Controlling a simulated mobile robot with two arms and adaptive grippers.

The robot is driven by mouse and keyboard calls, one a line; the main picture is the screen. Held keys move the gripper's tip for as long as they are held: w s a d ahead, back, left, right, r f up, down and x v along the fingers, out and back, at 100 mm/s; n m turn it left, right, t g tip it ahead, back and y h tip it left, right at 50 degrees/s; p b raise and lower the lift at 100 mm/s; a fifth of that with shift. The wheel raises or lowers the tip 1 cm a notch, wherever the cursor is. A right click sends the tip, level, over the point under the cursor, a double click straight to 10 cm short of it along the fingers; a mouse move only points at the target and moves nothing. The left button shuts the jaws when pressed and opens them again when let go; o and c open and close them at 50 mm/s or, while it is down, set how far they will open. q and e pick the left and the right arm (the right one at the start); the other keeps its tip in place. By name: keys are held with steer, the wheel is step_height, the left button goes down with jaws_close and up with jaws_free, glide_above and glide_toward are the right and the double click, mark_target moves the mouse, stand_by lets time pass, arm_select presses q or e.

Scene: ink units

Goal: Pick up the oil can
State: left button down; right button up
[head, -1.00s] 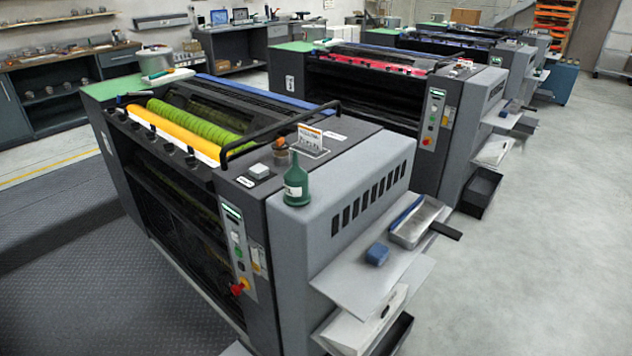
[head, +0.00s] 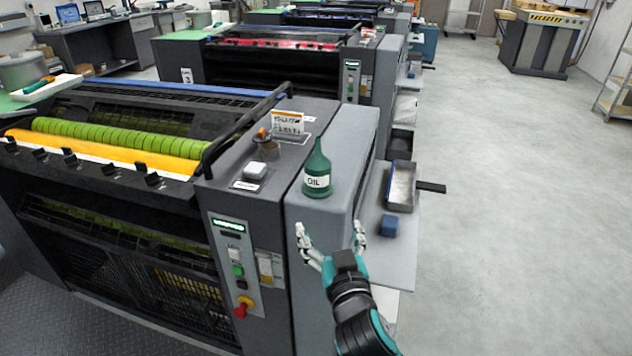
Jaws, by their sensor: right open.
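The oil can (head: 317,172) is a dark green bottle with a tapering spout and a white label reading "OIL". It stands upright on the grey end housing of the nearest press (head: 352,150). My right gripper (head: 331,236) is in front of and below the can, beside the housing's near end. Its white fingers are spread open and empty, apart from the can. My left gripper is not in view.
A small jar (head: 265,146), a white-topped block (head: 255,170) and a sign card (head: 288,123) stand left of the can. A side shelf (head: 398,250) holds a metal tray (head: 401,186) and a blue block (head: 389,226). Open floor (head: 500,200) lies to the right.

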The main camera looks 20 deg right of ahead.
mark_target(320, 182)
steer(key=w+p, duration=0.1)
steer(key=w, duration=0.2)
steer(key=w+d+r+p, duration=0.1)
steer(key=w, duration=0.3)
steer(key=w+d+r, duration=0.1)
steer(key=w, duration=0.2)
steer(key=shift+w+r+p, duration=0.1)
steer(key=shift+w+p, duration=0.25)
steer(key=shift+p, duration=0.05)
steer(key=shift+w+d, duration=0.1)
steer(key=shift+w, duration=0.4)
steer(key=shift+w+p, duration=0.3)
steer(key=w, duration=0.2)
steer(key=w+p, duration=0.1)
steer(key=shift+w+d, duration=0.25)
steer(key=shift+w, duration=0.5)
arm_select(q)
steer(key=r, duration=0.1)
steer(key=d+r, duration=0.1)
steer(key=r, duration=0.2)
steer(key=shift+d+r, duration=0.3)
